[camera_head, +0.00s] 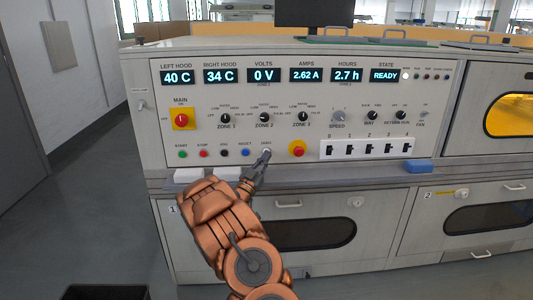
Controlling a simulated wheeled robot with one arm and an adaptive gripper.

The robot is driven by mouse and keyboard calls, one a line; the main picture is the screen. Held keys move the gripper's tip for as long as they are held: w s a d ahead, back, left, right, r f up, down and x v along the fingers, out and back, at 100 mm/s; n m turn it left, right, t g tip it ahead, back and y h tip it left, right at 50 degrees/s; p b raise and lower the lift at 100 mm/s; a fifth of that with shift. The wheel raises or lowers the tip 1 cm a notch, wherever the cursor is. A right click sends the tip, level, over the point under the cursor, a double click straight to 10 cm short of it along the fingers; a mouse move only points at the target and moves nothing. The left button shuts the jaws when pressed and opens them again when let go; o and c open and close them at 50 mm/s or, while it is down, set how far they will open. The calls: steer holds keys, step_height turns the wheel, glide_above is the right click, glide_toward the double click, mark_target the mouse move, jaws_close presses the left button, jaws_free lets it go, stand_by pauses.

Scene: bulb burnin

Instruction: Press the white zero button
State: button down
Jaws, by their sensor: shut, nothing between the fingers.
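The white zero button (267,151) is at the right end of the row of small buttons low on the panel, under its label. It is mostly hidden behind my gripper's tip. My gripper (264,157) is shut and empty, reaching up from below with its fingertips at the button. I cannot tell whether the tip touches the button or stops just in front of it.
Left of it are the blue (245,153), black (224,153), red (203,153) and green (183,154) buttons. To the right are a red emergency button (297,149) on yellow and a white switch strip (367,148). A narrow ledge (330,174) runs below, holding a blue block (418,166).

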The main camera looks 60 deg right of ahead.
steer(key=shift+w+d+r, duration=0.15)
steer(key=shift+r, duration=0.05)
stand_by(0.3)
